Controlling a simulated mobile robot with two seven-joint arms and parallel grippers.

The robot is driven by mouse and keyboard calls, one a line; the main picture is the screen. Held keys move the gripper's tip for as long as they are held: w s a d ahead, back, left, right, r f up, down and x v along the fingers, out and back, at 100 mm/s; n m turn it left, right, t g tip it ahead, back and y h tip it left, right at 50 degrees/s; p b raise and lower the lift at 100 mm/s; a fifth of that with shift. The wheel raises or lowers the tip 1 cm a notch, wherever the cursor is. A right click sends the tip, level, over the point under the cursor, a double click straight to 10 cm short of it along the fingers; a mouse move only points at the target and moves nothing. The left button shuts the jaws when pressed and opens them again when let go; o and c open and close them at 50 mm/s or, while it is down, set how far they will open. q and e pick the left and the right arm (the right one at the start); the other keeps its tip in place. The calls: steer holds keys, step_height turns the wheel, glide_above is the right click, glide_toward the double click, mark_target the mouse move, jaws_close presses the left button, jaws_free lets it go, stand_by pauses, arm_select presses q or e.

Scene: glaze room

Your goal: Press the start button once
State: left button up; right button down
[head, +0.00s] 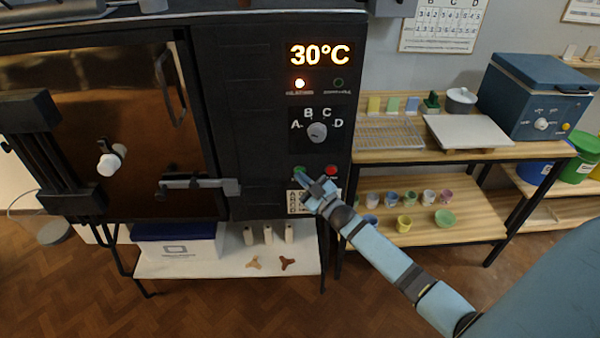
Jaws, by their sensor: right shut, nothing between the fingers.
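The start button is most likely the green button (299,170) low on the dark kiln panel. A red button (331,171) sits to its right. My right gripper (303,178) is shut and empty, with its tip just at or below the green button. I cannot tell whether it touches the button. The kiln display (319,54) reads 30°C. My left gripper is not in view.
The kiln door (110,130) with its latch bar (200,187) is left of the panel. A wooden shelf (390,155) with a wire rack and a white slab stands at right, with small pots below. A blue box-shaped kiln (540,97) is farther right.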

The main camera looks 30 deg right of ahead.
steer(key=shift+s+a, duration=0.35)
steer(key=shift+s, duration=0.25)
steer(key=s+a+p, duration=0.1)
steer(key=s, duration=0.2)
steer(key=s+a+p, duration=0.1)
steer(key=shift+s+a+p, duration=0.15)
steer(key=shift+a+p, duration=0.15)
stand_by(0.7)
steer(key=s+a+f+m+g+p, duration=0.1)
steer(key=s+a+f+g, duration=0.1)
steer(key=s+a, duration=0.3)
steer(key=s+a+f+m+g+p, duration=0.2)
steer(key=s+a+g, duration=0.2)
steer(key=s, duration=0.7)
steer(key=s+a+f+m+g+h+p, duration=0.1)
steer(key=s+a+f+g+p, duration=0.1)
steer(key=s+a+g, duration=0.2)
steer(key=s+a, duration=0.3)
steer(key=s, duration=0.2)
steer(key=shift+m, duration=0.4)
